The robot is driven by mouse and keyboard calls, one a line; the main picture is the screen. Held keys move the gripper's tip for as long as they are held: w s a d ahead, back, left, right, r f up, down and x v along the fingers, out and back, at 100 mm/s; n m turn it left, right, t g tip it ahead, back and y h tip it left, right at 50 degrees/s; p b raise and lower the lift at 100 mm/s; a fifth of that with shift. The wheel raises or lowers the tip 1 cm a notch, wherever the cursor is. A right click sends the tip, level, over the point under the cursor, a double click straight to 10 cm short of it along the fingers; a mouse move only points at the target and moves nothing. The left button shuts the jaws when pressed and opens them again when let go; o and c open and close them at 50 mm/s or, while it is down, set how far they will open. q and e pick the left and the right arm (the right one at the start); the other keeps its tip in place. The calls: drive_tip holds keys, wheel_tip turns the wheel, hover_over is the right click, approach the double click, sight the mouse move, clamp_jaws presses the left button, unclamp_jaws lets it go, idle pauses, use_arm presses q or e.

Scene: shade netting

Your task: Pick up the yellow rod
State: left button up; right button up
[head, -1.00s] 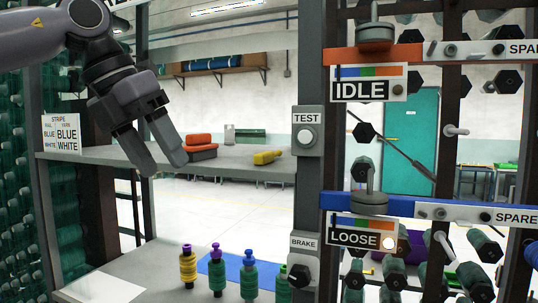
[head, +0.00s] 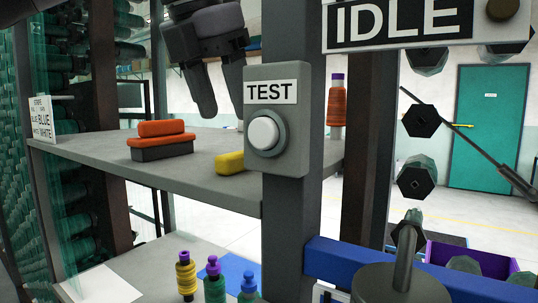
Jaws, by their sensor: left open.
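The yellow rod (head: 230,163) lies on the upper grey shelf (head: 190,185) in the head view. Its right end is hidden behind the post that carries the TEST button. My left gripper (head: 225,112) hangs above the shelf with its fingers pointing down. It is open and empty, with the rod below its fingertips and apart from them. Its right finger is partly behind the TEST box. My right gripper is not in view.
The TEST button box (head: 277,118) and its post stand in front of the shelf's right part. An orange and grey block (head: 162,140) sits left of the rod. An orange spool (head: 337,105) stands at right. Several spools (head: 187,275) stand on the lower shelf.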

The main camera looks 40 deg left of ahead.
sight(241, 151)
use_arm(q)
drive_tip(key=x, duration=0.7)
drive_tip(key=shift+d, duration=0.3)
clamp_jaws()
